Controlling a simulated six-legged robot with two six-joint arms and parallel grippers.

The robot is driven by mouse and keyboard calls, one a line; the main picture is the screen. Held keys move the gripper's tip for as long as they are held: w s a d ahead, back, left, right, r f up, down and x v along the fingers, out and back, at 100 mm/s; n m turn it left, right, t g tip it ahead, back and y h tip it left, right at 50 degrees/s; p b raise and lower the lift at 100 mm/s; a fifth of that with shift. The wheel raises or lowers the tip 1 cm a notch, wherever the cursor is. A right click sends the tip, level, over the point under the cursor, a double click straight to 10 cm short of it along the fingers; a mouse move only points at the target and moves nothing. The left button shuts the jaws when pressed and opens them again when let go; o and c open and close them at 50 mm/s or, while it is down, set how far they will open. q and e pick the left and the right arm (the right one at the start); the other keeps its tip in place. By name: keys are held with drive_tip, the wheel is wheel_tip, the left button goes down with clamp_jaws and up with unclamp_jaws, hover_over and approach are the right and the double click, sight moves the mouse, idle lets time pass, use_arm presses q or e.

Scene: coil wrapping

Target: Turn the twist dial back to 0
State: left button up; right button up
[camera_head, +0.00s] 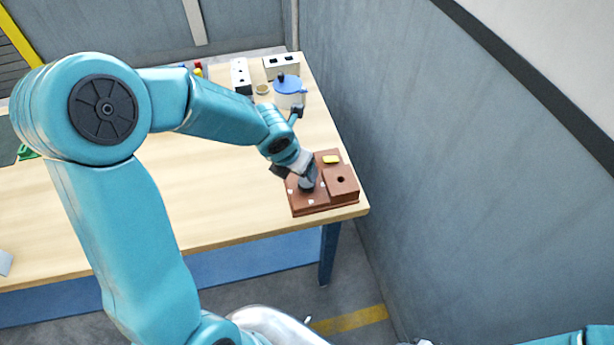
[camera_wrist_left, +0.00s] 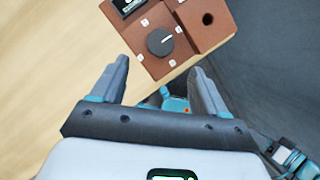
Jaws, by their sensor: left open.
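The twist dial (camera_wrist_left: 160,41) is a round dark knob with a white pointer line, on a brown box (camera_wrist_left: 195,60). In the left wrist view the line points right and slightly up. Small white labels sit around the knob; their figures are too small to read. My left gripper (camera_wrist_left: 161,68) is open and empty, its two grey fingers spread below the dial in that view, with the dial beyond the tips. In the head view my left gripper (camera_head: 294,176) is over the left part of the brown box (camera_head: 325,207) and partly hides the dial.
The box has a raised block with a hole (camera_head: 341,181) and a yellow piece (camera_head: 331,159). It stands near the table's (camera_head: 230,215) right corner, close to a grey wall (camera_head: 430,150). A blue-lidded pot (camera_head: 290,92) and white-and-black boxes stand behind. The table's middle is clear.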

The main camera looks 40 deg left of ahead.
sight(307, 181)
use_arm(q)
drive_tip(key=b+x, duration=0.3)
drive_tip(key=x, duration=0.7)
drive_tip(key=shift+s+d, duration=0.1)
drive_tip(key=c, duration=1)
drive_tip(key=shift+c, duration=0.2)
